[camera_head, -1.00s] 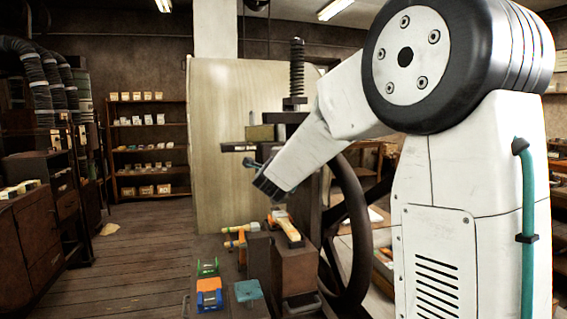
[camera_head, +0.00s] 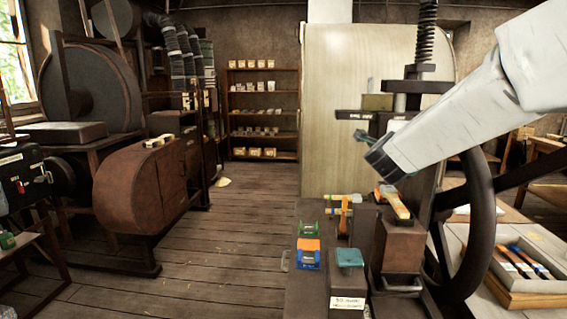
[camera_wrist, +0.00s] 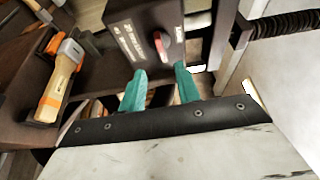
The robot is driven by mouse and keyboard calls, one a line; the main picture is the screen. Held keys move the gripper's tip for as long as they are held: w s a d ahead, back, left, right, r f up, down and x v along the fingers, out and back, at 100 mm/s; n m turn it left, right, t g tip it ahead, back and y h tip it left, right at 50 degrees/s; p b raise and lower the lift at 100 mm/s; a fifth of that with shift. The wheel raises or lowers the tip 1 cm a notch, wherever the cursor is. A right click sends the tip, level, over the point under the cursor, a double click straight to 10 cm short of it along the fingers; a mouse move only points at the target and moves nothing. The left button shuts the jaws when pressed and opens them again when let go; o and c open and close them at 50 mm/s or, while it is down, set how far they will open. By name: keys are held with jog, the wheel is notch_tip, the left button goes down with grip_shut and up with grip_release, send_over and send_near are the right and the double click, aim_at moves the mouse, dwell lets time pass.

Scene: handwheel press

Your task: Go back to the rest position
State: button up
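My gripper (camera_head: 366,145) hangs beside the handwheel press, in front of the pale panel (camera_head: 330,70) and above the bench. In the wrist view my gripper (camera_wrist: 161,86) shows two teal fingers held apart, with nothing seen between them. Beyond the fingertips is a dark labelled box (camera_wrist: 133,36) with a red lever (camera_wrist: 161,48). The press has an upright threaded screw (camera_head: 427,30) and a large dark handwheel (camera_head: 480,225), partly hidden by my arm.
Below my gripper, a wooden-handled tool (camera_head: 395,203) lies on a brown block (camera_head: 397,245). Orange-blue (camera_head: 308,254) and teal (camera_head: 349,258) items stand on the bench. A tray of tools (camera_head: 518,262) is at right.

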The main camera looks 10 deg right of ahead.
jog(key=w+a+f+n+y, duration=0.1)
jog(key=a+f+n+y, duration=0.5)
jog(key=f+n, duration=0.1)
jog(key=s+a+f+n+g+y, duration=0.5)
jog(key=s+a+f+n+y, duration=0.1)
jog(key=s+a+n, duration=0.25)
jog(key=s+a+f+n+g+h, duration=0.1)
jog(key=s+n+g, duration=0.6)
jog(key=s, duration=2.4)
jog(key=a+f+n, duration=0.1)
jog(key=n, duration=0.2)
jog(key=shift+a+g, duration=0.15)
jog(key=shift+g, duration=0.25)
jog(key=shift+a+f, duration=0.1)
